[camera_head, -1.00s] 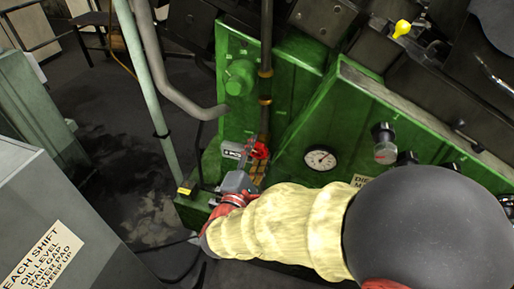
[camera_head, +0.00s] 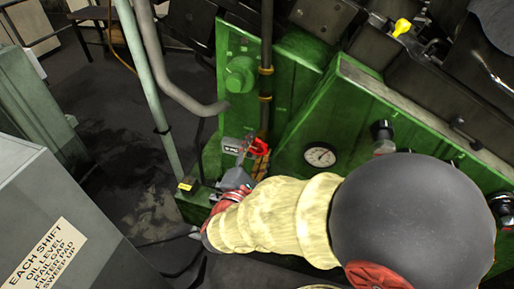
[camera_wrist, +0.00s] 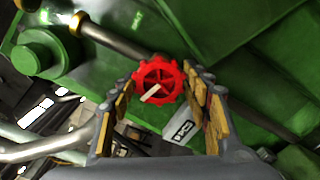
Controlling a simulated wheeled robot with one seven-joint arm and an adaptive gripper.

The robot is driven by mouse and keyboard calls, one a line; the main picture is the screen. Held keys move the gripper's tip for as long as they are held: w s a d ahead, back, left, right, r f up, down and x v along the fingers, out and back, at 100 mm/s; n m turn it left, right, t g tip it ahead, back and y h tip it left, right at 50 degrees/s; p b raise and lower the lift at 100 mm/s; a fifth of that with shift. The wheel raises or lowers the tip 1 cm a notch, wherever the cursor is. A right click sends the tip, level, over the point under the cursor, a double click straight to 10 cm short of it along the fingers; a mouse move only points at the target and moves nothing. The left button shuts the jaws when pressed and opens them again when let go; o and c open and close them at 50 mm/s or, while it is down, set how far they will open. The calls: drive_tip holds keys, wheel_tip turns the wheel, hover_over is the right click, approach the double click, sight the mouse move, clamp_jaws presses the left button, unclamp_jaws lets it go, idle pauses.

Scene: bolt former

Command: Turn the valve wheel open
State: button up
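The red valve wheel (camera_wrist: 159,80) shows in the middle of the wrist view, on the green machine body. A pale bar-shaped mark lies across its lower left spokes. In the head view the wheel (camera_head: 260,146) is small and partly hidden by my gripper (camera_head: 246,166). In the wrist view my gripper (camera_wrist: 160,88) is open, with its padded fingers on either side of the wheel. The right finger's tip appears close to the rim; I cannot tell whether it touches. A gap shows between the left finger and the wheel.
A grey tag (camera_wrist: 182,127) with lettering hangs below the wheel. A pipe (camera_head: 266,60) runs down to the valve area. A round gauge (camera_head: 320,155) and knob (camera_head: 383,132) sit to the right. A grey cabinet (camera_head: 60,215) stands at left; dark floor is open between.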

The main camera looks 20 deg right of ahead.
drive_tip(key=shift+o, duration=1.4)
drive_tip(key=shift+s, duration=0.1)
drive_tip(key=v, duration=0.7)
drive_tip(key=shift+s+a, duration=0.25)
drive_tip(key=shift+a, duration=0.1)
drive_tip(key=shift+c, duration=0.2)
